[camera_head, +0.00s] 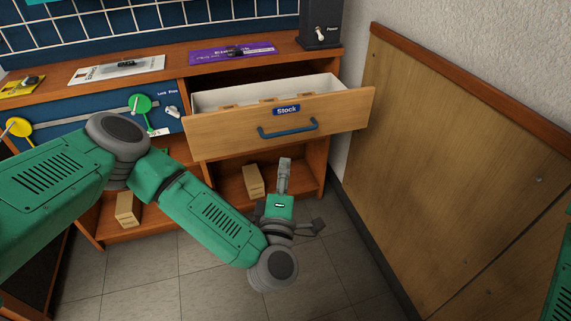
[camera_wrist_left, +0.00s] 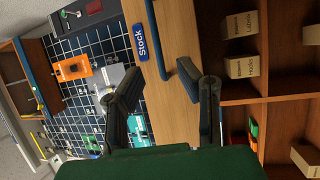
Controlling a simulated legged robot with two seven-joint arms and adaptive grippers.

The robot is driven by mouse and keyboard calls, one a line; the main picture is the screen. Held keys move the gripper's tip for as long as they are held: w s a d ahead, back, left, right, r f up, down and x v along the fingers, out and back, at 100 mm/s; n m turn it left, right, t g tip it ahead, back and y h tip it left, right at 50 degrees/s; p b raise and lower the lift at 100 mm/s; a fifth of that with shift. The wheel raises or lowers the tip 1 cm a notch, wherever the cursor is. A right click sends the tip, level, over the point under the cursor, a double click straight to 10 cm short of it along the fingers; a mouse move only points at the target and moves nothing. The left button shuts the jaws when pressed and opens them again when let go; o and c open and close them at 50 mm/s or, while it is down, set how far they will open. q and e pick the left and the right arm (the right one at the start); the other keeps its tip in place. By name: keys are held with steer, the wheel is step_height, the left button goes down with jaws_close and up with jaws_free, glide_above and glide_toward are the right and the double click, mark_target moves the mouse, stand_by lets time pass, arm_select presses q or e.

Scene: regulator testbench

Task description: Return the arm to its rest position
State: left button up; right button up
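My left arm comes in from the left, bent at its elbow. Its gripper (camera_head: 284,175) is in front of the workbench, below the drawer labelled Stock (camera_head: 350,112), with its fingers pointing toward the lower shelf. In the left wrist view the two fingers of the left gripper (camera_wrist_left: 170,88) are spread apart with nothing between them. The drawer is pulled open, and its blue handle (camera_head: 288,129) is apart from the gripper in the head view. Of my right arm only a green part shows at the right edge; its gripper is out of view.
Small cardboard boxes (camera_head: 253,181) (camera_head: 127,209) stand on the lower shelves. The benchtop (camera_head: 183,68) holds a purple card (camera_head: 215,53) and a dark Power switch box (camera_head: 320,22). A wooden wall panel (camera_head: 465,150) bounds the right. Tiled floor (camera_head: 340,265) lies clear below.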

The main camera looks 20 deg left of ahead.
arm_select(q)
steer(key=shift+a, duration=0.35)
